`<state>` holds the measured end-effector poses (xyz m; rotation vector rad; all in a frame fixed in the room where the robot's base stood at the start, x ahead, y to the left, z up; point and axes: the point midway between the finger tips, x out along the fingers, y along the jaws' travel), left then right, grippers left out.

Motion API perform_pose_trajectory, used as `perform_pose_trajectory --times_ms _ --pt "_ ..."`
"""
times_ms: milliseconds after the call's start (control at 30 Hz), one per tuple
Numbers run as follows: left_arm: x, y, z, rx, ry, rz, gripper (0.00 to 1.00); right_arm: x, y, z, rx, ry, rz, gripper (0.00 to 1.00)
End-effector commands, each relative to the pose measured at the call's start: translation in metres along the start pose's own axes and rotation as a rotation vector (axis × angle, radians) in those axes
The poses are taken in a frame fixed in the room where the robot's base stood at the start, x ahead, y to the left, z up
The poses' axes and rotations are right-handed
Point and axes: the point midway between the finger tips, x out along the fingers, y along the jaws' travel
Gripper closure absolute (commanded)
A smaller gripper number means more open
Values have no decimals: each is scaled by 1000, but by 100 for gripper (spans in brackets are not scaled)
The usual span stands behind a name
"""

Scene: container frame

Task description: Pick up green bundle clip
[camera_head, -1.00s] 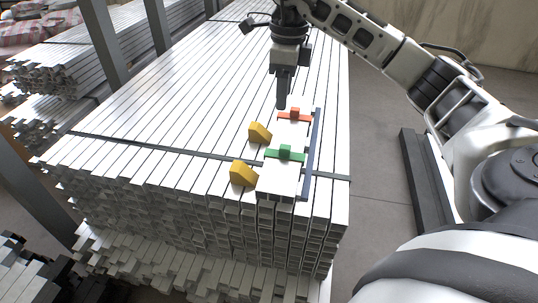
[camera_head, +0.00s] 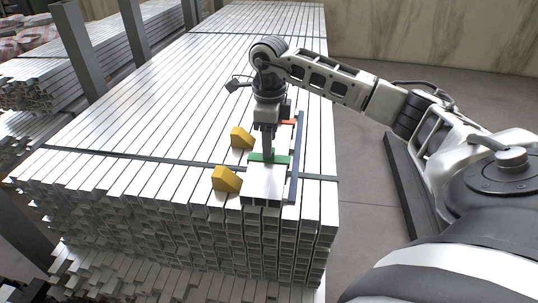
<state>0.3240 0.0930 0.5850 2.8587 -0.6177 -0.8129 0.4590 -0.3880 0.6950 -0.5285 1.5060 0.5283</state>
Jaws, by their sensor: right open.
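The green bundle clip (camera_head: 283,159) lies across a short bundle of pale bars (camera_head: 264,183) on top of the large stack. My right gripper (camera_head: 268,158) points down at the clip, with its fingers in front of the clip's raised middle block, which is hidden. The right gripper is open; whether its fingers touch the clip I cannot tell. An orange clip (camera_head: 289,122) sits farther back on the same bundle, mostly hidden behind the gripper. My left gripper is not in view.
Two yellow wedges (camera_head: 240,137) (camera_head: 226,179) stand left of the bundle. A dark blue bar (camera_head: 297,160) runs along its right side. A dark strap (camera_head: 110,154) crosses the stack. Dark upright posts (camera_head: 81,50) stand at the left. The stack top farther back is clear.

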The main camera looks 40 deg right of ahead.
Motion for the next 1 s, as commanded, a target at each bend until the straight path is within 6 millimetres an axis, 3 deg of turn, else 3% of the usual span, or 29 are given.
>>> perform_pose_trajectory --times_ms 33,133,400,600,1000 --pt "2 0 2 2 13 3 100 13 1 0 -1 1 2 53" --pt "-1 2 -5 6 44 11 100 26 1 0 0 1 1 53" --pt "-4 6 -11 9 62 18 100 30 1 0 -1 -1 -1 53" --pt "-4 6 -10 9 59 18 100 30 0 0 0 -1 -1 100" --pt "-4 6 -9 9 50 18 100 23 0 1 0 -2 -2 100"
